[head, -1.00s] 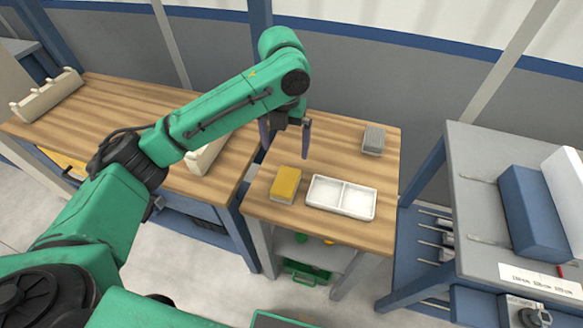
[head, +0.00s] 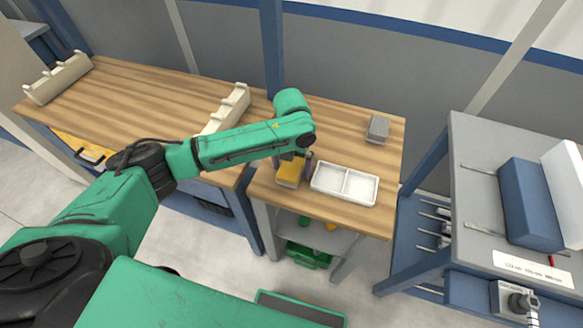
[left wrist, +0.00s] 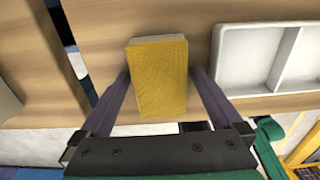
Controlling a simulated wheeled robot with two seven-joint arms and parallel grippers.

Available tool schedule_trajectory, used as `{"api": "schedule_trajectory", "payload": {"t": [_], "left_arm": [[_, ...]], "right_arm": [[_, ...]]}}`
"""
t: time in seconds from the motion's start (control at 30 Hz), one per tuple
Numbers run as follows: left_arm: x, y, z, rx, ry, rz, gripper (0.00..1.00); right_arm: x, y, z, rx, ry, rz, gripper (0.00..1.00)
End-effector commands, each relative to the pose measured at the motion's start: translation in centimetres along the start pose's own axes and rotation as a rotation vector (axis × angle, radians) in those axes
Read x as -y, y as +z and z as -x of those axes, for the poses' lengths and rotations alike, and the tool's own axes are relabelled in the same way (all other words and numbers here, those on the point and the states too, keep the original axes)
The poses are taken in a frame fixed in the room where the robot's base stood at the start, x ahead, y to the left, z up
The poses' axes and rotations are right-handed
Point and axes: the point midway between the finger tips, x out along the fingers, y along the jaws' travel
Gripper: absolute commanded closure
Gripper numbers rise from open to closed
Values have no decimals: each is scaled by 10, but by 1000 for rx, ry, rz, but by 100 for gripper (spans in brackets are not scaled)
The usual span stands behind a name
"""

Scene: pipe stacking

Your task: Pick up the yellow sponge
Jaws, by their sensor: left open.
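The yellow sponge (head: 290,172) lies on the small wooden table, just left of the white tray. It is a block with a yellow top and a paler side. In the left wrist view the sponge (left wrist: 158,78) sits between the two fingers of my left gripper (left wrist: 160,88). The fingers are apart, one on each side, with narrow gaps to the sponge. In the head view my left gripper (head: 291,170) is low over the sponge and partly hides it. My right gripper is not in view.
The white two-part tray (head: 344,184) stands close right of the sponge; it also shows in the left wrist view (left wrist: 229,95). A grey block (head: 377,128) lies at the table's back right. Cream racks (head: 228,108) stand on the left table. Bare wood lies behind the sponge.

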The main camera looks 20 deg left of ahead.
Motion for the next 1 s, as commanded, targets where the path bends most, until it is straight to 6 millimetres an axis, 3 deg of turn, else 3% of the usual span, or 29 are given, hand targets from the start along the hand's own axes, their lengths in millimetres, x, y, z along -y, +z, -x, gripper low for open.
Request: {"api": "schedule_trajectory", "payload": {"t": [0.03, 0.2, 0.23, 0.5, 0.67, 0.77, 1.0], "left_arm": [[0, 0, 0, 0, 0, 0, 12], [0, 0, 0, 0, 0, 0, 76], [0, 0, 0, 0, 0, 0, 79], [0, 0, 3, 1, -1, 0, 79], [0, 1, 19, 2, -2, 1, 79], [0, 2, 42, 5, -3, 0, 79], [0, 2, 132, 7, -3, 0, 79]], "right_arm": [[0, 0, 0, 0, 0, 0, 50], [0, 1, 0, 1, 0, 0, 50], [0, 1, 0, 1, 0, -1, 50], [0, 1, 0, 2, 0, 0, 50], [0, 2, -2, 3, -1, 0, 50], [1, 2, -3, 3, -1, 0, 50], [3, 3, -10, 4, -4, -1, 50]]}}
